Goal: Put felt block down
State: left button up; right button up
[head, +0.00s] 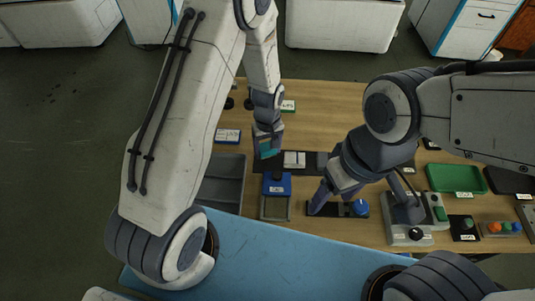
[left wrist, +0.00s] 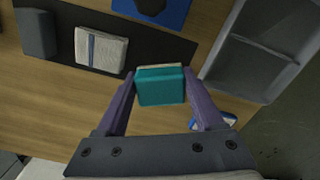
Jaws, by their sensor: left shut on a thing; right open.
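A teal block with a pale backing, which looks like the felt block (left wrist: 160,88), is between the purple fingers of my left gripper (left wrist: 160,82) in the left wrist view. My left gripper is shut on it. In the head view the felt block (head: 267,150) shows under my left gripper (head: 267,143), over or near the dark strip (head: 262,166); I cannot tell whether it touches anything below. My right gripper (head: 337,192) is open, low near a dark base with a blue round button (head: 360,207).
A pale block with a stripe (left wrist: 101,49) and a dark grey block (left wrist: 36,33) are on the dark strip. A grey divided tray (head: 224,182) stands left of a blue-topped box (head: 277,186). A green tray (head: 456,179) is at right. Bare wood shows behind the strip.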

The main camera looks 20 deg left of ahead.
aim_at(267, 162)
pick_arm(q)
jog(key=shift+f, duration=1.95)
jog(key=shift+f, duration=0.15)
jog(key=o, duration=1.3)
